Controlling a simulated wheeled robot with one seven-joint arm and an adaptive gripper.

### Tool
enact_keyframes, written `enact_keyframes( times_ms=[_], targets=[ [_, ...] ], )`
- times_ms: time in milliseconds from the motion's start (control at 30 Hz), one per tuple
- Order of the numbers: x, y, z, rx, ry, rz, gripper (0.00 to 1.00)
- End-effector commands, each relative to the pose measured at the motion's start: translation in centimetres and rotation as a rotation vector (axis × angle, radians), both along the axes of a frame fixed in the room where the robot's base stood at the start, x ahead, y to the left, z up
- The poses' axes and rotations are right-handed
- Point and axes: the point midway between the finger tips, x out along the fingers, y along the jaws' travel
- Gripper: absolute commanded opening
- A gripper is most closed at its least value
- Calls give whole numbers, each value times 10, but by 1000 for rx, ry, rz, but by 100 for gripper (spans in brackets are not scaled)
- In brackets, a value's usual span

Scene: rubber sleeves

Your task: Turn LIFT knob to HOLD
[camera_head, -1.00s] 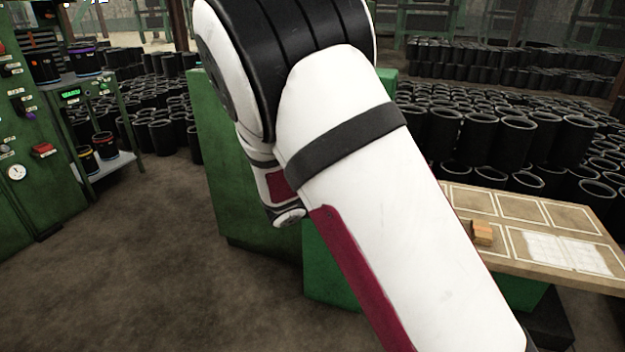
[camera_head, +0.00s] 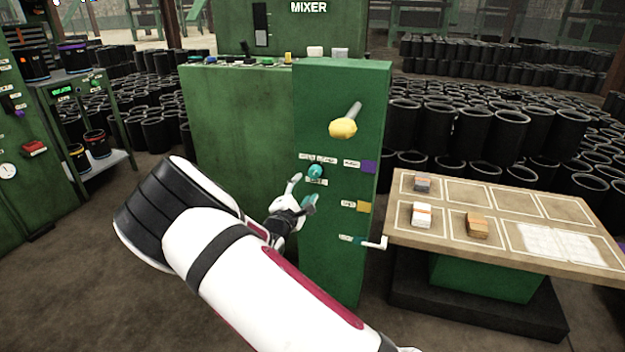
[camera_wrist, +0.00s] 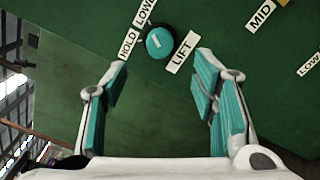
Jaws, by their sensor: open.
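The LIFT knob is a round teal knob (camera_head: 315,170) on the front of the green mixer cabinet. In the wrist view the knob (camera_wrist: 159,43) has a short white mark; I cannot tell for sure which label it points to. The LIFT label (camera_wrist: 181,53) is at its right, the HOLD label (camera_wrist: 128,43) at its left and a LOW label (camera_wrist: 145,11) at the upper left. My gripper (camera_head: 303,190) is open and empty in front of the panel, just below the knob. In the wrist view the teal-padded fingers (camera_wrist: 161,62) stand apart; the knob shows between and beyond their tips.
A yellow-handled lever (camera_head: 343,128) juts out above the knob. A table (camera_head: 490,193) with small blocks stands at right. Open floor lies left.

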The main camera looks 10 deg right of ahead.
Motion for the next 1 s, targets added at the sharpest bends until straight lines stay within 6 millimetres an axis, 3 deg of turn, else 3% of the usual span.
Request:
enact_keyframes(
  times_ms=[200,400,867,900,1000],
  targets=[
    [38,-24,-1,-1,-3,-2,53],
    [62,-39,-1,0,-2,-3,53],
    [74,-46,1,-1,-1,-2,53],
    [74,-46,1,-1,-1,-2,51],
    [74,-46,1,-1,-1,-2,28]
  ],
)
